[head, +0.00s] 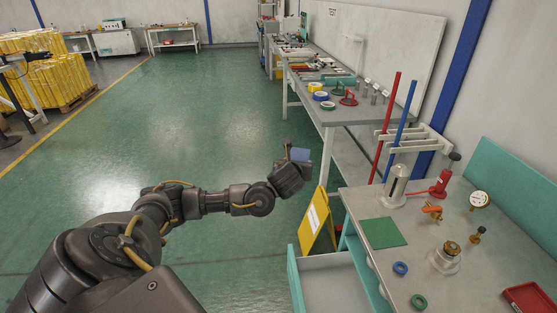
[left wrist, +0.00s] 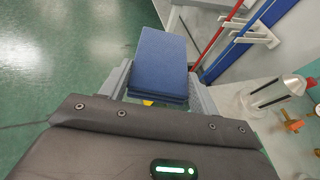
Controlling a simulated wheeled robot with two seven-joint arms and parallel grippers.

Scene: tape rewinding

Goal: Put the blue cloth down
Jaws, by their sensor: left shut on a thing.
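A folded blue cloth (left wrist: 160,62) is held between the two fingers of my left gripper (left wrist: 158,92), seen in the left wrist view. In the head view my left gripper (head: 296,163) is at the end of the outstretched arm, with a small part of the blue cloth (head: 300,154) showing at its tip. It is in the air over the green floor, left of the near workbench. My right gripper is not in view.
The near workbench (head: 460,283) is at right with an open drawer (head: 328,285), a green mat (head: 383,233), a silver cylinder (head: 396,187), gauges and a red tray (head: 531,299). A yellow floor sign (head: 317,221) stands by the drawer. A long tool bench (head: 340,111) stands behind.

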